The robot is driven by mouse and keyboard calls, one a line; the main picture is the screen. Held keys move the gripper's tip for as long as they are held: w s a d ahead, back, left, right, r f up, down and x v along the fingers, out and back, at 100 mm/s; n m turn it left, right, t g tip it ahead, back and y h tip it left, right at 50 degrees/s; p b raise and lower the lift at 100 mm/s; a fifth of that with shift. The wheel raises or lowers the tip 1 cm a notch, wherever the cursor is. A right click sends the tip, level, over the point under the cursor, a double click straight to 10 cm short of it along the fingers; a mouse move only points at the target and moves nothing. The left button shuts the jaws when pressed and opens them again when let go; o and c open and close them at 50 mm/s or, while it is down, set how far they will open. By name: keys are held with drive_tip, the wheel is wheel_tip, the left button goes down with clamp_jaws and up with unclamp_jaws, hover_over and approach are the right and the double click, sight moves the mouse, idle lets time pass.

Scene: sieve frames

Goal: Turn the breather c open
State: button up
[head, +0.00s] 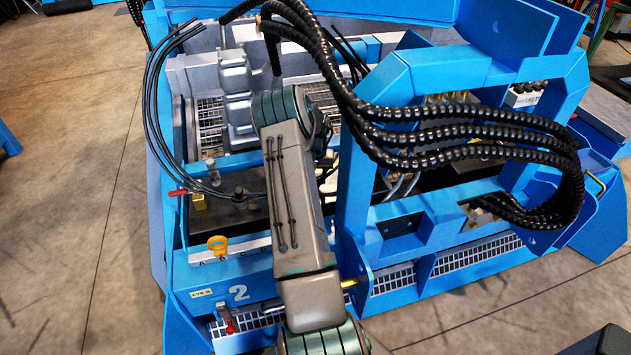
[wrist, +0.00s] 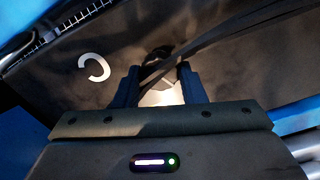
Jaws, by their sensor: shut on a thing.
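My gripper (wrist: 158,82) shows in the wrist view with its two dark fingers around a small dark part, which I take to be breather c (wrist: 158,54). The fingers are shut on it. A white letter C (wrist: 95,68) is marked on the dark plate (wrist: 50,100) to its left. A pale lit patch shows between the fingers. The part's exact shape and how far it is turned are too dark to tell. In the head view my own arm hides the gripper and this part.
Black cables (wrist: 225,48) run close past the fingers to the upper right. In the head view, thick ribbed black hoses (head: 440,140) arch over the blue frame (head: 352,190) right of my arm.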

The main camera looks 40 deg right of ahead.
drive_tip(key=n+b, duration=0.2)
drive_tip(key=n, duration=0.4)
drive_tip(key=shift+w+n+b, duration=0.15)
drive_tip(key=shift+n+b, duration=0.15)
drive_tip(key=shift+b, duration=0.05)
drive_tip(key=n, duration=0.3)
drive_tip(key=shift+b, duration=0.3)
drive_tip(key=shift+r+n, duration=0.1)
drive_tip(key=shift+n, duration=2)
drive_tip(key=o, duration=1)
wheel_tip(320, 180, up, 14)
drive_tip(key=p, duration=0.1)
drive_tip(key=shift+p, duration=0.35)
